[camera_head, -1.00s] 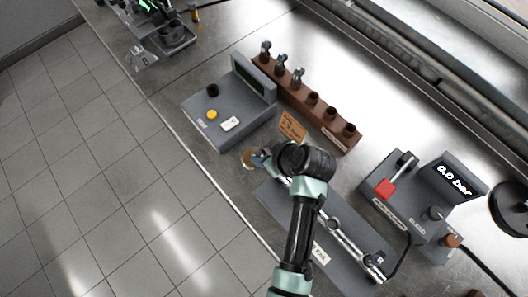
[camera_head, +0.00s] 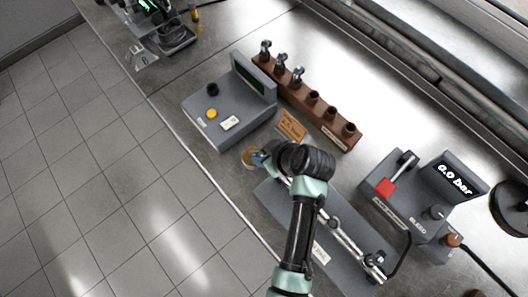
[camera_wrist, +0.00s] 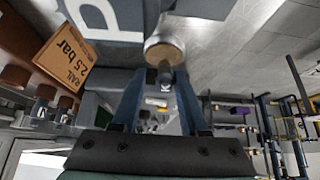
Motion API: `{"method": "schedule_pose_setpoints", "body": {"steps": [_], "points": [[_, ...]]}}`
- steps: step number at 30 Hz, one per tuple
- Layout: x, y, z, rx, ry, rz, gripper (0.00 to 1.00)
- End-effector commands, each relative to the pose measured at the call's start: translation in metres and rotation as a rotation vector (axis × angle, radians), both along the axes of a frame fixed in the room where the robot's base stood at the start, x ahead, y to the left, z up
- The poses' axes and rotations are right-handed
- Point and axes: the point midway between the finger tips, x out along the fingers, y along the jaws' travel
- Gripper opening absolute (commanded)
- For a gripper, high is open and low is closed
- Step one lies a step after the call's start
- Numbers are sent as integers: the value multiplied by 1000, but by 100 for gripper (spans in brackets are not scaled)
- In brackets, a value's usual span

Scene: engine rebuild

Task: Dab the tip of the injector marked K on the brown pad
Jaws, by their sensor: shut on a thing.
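My gripper (camera_wrist: 160,100) is shut on the injector marked K (camera_wrist: 165,87), seen between its two dark blue fingers in the wrist view. The round brown pad (camera_wrist: 165,46) is just past the injector's far end there. In the head view the brown pad (camera_head: 249,157) lies on the bench, and my gripper (camera_head: 262,158) is right beside and partly over it. The injector is hidden or too small to make out in the head view. I cannot tell whether its tip touches the pad.
A grey test box (camera_head: 225,120) stands behind the pad. A brown rack (camera_head: 320,115) holds several injectors and has empty sockets. An orange card (camera_head: 292,126) lies near it.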

Motion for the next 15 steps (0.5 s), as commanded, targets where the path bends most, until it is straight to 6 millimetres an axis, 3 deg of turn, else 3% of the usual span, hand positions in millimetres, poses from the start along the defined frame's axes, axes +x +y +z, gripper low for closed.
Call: {"method": "schedule_pose_setpoints", "body": {"steps": [10, 15], "points": [[-1, 0, -2, -1, 5, 0, 0], [-1, 0, 7, -1, 5, 0, 0]]}}
